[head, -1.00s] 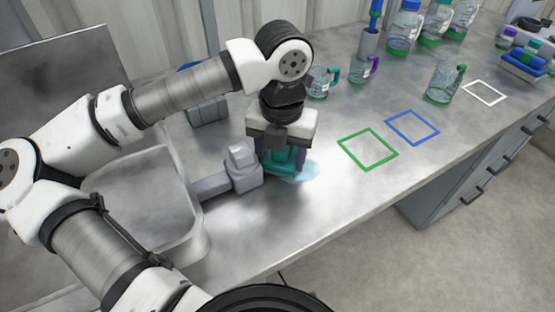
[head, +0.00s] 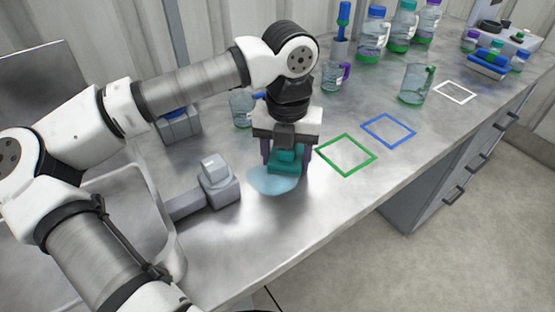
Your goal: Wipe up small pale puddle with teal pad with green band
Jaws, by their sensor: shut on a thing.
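The pale blue puddle (head: 272,181) lies on the metal counter, just left of and in front of the pad. The teal pad (head: 287,163) is in my gripper (head: 287,152), which is shut on it with the fingers on either side. The pad is low over the counter at the puddle's right edge; I cannot tell whether it touches the surface. Its green band is hard to make out between the fingers.
A grey faucet-like fixture (head: 205,188) stands left of the puddle beside a sink basin. Green (head: 346,155), blue (head: 388,130) and white (head: 454,91) square outlines mark the counter to the right. A clear mug (head: 416,84) and several bottles stand behind.

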